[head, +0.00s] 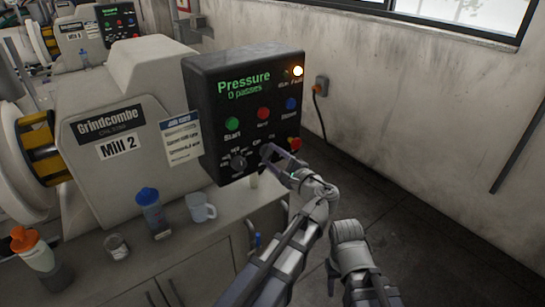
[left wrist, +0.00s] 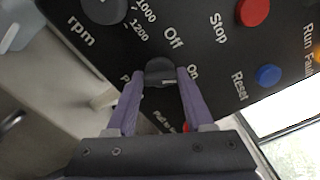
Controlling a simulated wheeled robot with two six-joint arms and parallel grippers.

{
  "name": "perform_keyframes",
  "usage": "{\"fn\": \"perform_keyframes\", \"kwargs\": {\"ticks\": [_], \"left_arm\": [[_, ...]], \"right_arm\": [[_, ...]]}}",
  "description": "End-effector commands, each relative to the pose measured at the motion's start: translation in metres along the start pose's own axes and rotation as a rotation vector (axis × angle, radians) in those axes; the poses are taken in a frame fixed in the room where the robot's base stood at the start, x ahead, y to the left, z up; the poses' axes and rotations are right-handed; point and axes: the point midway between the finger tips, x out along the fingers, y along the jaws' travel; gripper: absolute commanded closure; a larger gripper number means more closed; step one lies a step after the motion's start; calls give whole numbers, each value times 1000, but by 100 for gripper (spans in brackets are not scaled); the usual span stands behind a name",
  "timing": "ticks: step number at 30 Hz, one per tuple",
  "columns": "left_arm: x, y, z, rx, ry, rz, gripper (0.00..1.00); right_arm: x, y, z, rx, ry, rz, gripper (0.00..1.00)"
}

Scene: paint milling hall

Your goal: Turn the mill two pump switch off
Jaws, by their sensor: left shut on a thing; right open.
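The Mill 2 control panel (head: 213,85) is a black box with a green "Pressure 0" readout. My left gripper (head: 268,156) is at its lower right, shut on the dark round pump switch. In the left wrist view, the pump switch (left wrist: 160,70) sits between the two purple fingers of my left gripper (left wrist: 160,82). "Off" and "On" are printed beside it; a pale mark on the knob appears to lie toward the "On" side. The fingers partly cover the label below. My right gripper (head: 332,280) is open, low and away from the panel.
The speed dial (head: 238,161) is just left of the switch; green, red and blue buttons are above, and a red emergency stop (head: 294,144) is to the right. A blue-capped bottle (head: 150,208), a mug (head: 200,208) and an orange-capped bottle (head: 35,250) stand on the counter.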

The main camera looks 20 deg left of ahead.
Motion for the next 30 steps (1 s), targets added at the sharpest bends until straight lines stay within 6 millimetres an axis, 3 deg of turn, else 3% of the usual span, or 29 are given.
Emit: {"fn": "perform_keyframes", "kwargs": {"ticks": [8,30], "left_arm": [[0,1,0,-134,1,2,100],[0,3,-1,-796,0,3,100]], "right_arm": [[1,0,0,0,0,0,50],[2,0,0,0,0,0,50]]}}
